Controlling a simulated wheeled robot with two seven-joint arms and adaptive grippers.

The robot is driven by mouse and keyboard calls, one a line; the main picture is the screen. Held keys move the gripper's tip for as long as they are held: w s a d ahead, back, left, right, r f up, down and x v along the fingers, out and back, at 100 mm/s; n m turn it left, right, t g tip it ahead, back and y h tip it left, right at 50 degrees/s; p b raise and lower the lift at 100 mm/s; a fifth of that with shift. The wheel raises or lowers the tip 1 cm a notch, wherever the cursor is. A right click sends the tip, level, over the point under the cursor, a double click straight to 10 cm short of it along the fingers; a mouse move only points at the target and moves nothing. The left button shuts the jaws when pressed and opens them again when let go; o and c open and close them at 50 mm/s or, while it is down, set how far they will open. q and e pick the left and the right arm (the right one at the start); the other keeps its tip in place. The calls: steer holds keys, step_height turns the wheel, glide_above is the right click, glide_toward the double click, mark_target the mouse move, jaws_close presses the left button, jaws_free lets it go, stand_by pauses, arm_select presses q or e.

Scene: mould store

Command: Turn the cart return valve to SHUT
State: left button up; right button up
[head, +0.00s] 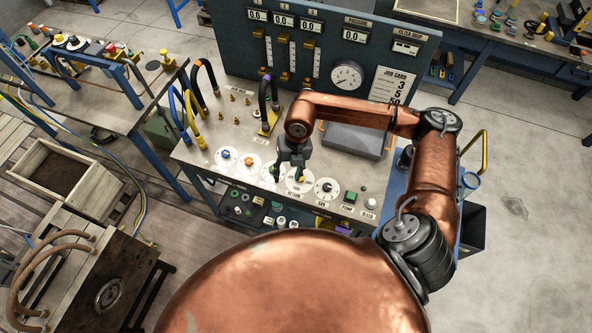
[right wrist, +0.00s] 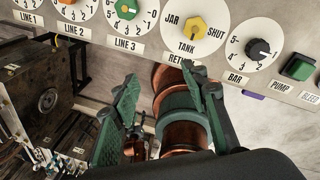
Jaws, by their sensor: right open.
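The return valve is a yellow knob (right wrist: 187,28) on a white round dial marked JAR at left, TANK below and SHUT at right, in the right wrist view. I cannot tell clearly which mark the knob points to. In the head view its dial (head: 300,187) is on the cart's sloped front, partly covered by my right gripper (head: 290,172). My right gripper (right wrist: 165,78) is open and empty, its green fingers apart and pointing toward the dial row, clear of the knob. My left gripper is not in view.
Left of the valve are the LINE 3 green knob (right wrist: 127,8) and LINE 2 orange knob (right wrist: 75,3); right are the black BAR knob (right wrist: 258,48) and green PUMP button (right wrist: 298,67). Behind are hoses, a grey box (head: 352,140) and a gauge panel (head: 325,35).

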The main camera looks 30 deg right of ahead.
steer(key=d, duration=0.1)
steer(key=d+h, duration=0.1)
steer(key=d, duration=0.1)
steer(key=w+d+h, duration=0.1)
steer(key=d, duration=0.1)
steer(key=shift+w+d+m, duration=0.1)
steer(key=shift+m, duration=0.2)
steer(key=shift+d+f, duration=0.25)
steer(key=shift+f, duration=0.15)
steer(key=shift+a+f, duration=0.1)
steer(key=shift+f, duration=3.35)
jaws_close()
